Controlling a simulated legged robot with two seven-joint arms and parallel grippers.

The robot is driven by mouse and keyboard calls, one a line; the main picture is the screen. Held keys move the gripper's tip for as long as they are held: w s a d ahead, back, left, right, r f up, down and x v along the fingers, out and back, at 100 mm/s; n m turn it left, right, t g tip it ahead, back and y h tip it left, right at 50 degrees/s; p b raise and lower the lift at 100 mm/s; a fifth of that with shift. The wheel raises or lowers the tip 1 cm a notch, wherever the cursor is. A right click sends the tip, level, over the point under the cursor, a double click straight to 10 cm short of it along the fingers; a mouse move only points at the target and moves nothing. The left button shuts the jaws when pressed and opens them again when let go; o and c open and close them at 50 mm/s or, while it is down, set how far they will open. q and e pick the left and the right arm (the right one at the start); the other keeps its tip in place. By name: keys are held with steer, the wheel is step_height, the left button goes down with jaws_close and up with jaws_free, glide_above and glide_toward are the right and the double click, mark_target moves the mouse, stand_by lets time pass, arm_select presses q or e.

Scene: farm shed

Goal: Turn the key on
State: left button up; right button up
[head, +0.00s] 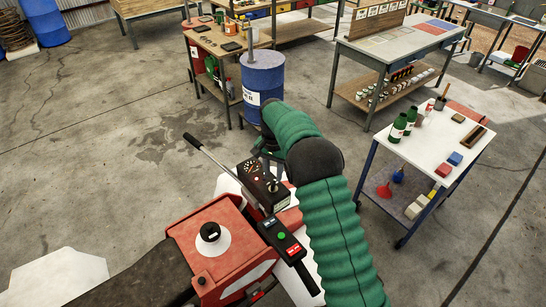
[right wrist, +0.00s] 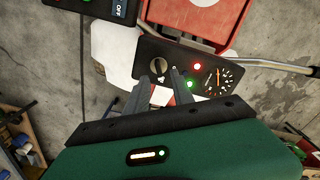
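The key switch (right wrist: 158,66) is a round grey knob on the black dash panel (right wrist: 208,92) in the right wrist view. In the head view the dash panel (head: 254,180) sits on the red and white vehicle. My right gripper (right wrist: 160,79) is open, its two grey fingers apart and pointing at the knob. The fingertips are just short of the knob or at its lower edge; I cannot tell whether they touch. In the head view my right gripper (head: 268,158) is beside the panel, partly hidden by my green arm. My left gripper is not in view.
The panel carries a red light (right wrist: 196,66), a green light (right wrist: 190,84) and a gauge (right wrist: 217,79). Metal handlebars (head: 210,155) flank it. A black switch box (head: 281,237) is nearby. A white-topped cart (head: 430,148) and blue barrel (head: 262,80) stand beyond.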

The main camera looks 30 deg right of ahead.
step_height(320, 180, up, 13)
steer(key=b, duration=0.1)
steer(key=shift+f, duration=0.2)
